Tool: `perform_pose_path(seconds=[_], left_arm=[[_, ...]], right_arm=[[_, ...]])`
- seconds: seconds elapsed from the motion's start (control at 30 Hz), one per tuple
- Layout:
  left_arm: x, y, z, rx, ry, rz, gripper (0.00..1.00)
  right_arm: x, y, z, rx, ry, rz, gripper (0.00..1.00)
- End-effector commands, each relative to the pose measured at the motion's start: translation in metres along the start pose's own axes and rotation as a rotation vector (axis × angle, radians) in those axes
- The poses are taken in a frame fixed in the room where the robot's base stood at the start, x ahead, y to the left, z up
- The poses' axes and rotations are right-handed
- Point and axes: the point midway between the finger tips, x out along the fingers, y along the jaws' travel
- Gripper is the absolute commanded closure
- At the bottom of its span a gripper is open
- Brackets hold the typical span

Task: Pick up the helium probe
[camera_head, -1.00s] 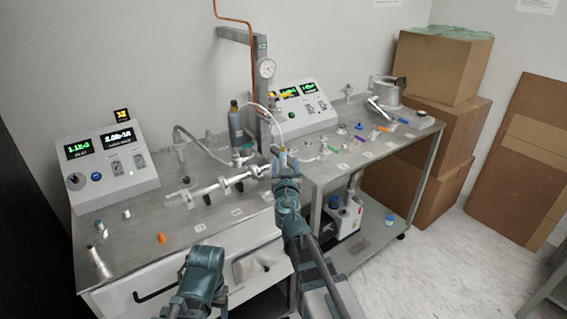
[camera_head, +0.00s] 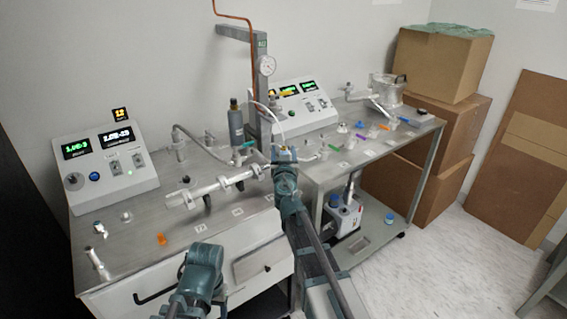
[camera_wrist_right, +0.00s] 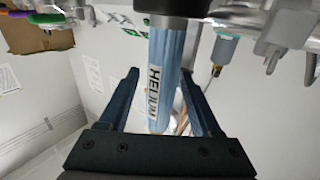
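The helium probe (camera_wrist_right: 160,75) is a light blue cylinder labelled HELIUM with a dark grey collar, upright in the right wrist view. My right gripper (camera_wrist_right: 160,92) has its two dark fingers apart, one on each side of the probe. A gap shows at the left finger; whether the right finger touches it is unclear. In the head view my right gripper (camera_head: 284,156) is at the edge between the two tables, and its own wrist largely hides the probe. My left arm is at the lower left of the head view; its fingers do not show.
A grey bottle (camera_head: 236,125) stands behind my right gripper. A metal pipe assembly (camera_head: 215,186) lies on the left bench (camera_head: 150,225). A gauge column (camera_head: 263,95) and copper tube rise behind. Cardboard boxes (camera_head: 440,65) stand at the right. Open floor lies front right.

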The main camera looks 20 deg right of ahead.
Motion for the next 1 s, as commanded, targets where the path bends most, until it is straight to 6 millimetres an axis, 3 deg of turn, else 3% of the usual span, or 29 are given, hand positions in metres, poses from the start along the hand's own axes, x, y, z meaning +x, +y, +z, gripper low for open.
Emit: perform_pose_path(seconds=[0.07,0.33,0.77,1.0], left_arm=[[0.000,0.000,0.000,0.000,0.000,0.000,0.36],[0.000,0.000,0.000,0.000,0.000,0.000,0.36],[-0.001,0.000,0.000,0.000,0.000,0.000,0.36],[-0.015,-0.001,0.001,0.000,0.000,0.000,0.36]], right_arm=[[0.000,0.000,0.000,0.000,0.000,0.000,0.50],[0.000,0.000,0.000,0.000,0.000,0.000,0.99],[0.000,0.000,-0.001,0.000,0.000,0.000,1.00],[0.000,0.000,-0.015,0.000,0.000,0.000,1.00]])
